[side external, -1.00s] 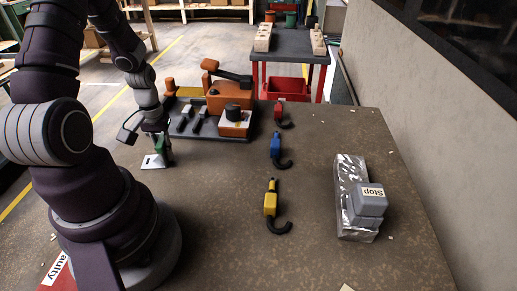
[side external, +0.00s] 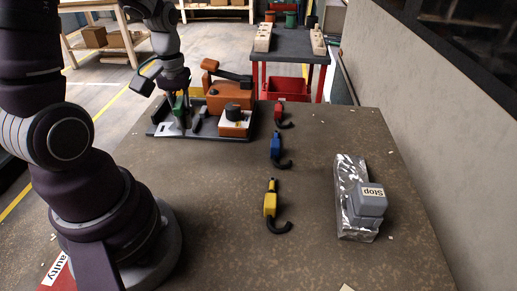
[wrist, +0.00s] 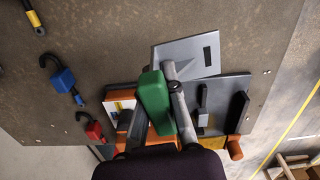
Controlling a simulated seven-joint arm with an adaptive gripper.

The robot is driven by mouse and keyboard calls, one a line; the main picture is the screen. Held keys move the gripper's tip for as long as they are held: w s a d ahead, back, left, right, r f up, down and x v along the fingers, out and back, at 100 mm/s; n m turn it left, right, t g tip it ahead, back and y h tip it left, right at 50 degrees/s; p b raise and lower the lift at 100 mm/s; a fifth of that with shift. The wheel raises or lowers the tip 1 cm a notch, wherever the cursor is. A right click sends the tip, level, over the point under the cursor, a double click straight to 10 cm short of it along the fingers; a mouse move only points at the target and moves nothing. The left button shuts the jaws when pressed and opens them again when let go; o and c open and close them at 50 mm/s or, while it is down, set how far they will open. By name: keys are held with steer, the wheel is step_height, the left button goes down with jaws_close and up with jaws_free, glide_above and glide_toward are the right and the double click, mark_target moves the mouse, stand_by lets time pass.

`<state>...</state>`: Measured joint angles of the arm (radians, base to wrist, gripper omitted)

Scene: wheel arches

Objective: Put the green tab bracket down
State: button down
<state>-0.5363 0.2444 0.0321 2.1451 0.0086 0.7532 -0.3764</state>
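The green tab bracket has a green block (wrist: 154,102) and a flat grey metal plate with a dark slot (wrist: 187,56). My gripper (wrist: 158,80) is shut on the green block, with one finger on each side.
An orange clamp device (side external: 230,94) stands on the base, right of my gripper. Red (side external: 279,113), blue (side external: 275,146) and yellow (side external: 270,205) hooked tools lie on the table. A grey Stop box (side external: 368,203) sits at the right. The front middle is clear.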

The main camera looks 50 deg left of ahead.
steer(key=w+d+m, duration=0.1)
steer(key=w+d, duration=0.3)
steer(key=d, duration=0.9)
glide_above(266, 275)
steer(key=f, duration=0.2)
steer(key=shift+m, duration=0.4)
step_height(266, 275, down, 8)
steer(key=shift+r, duration=0.2)
steer(key=shift+f, duration=0.15)
steer(key=c, duration=1.7)
jaws_free()
steer(key=o, duration=0.5)
steer(key=shift+c, duration=0.2)
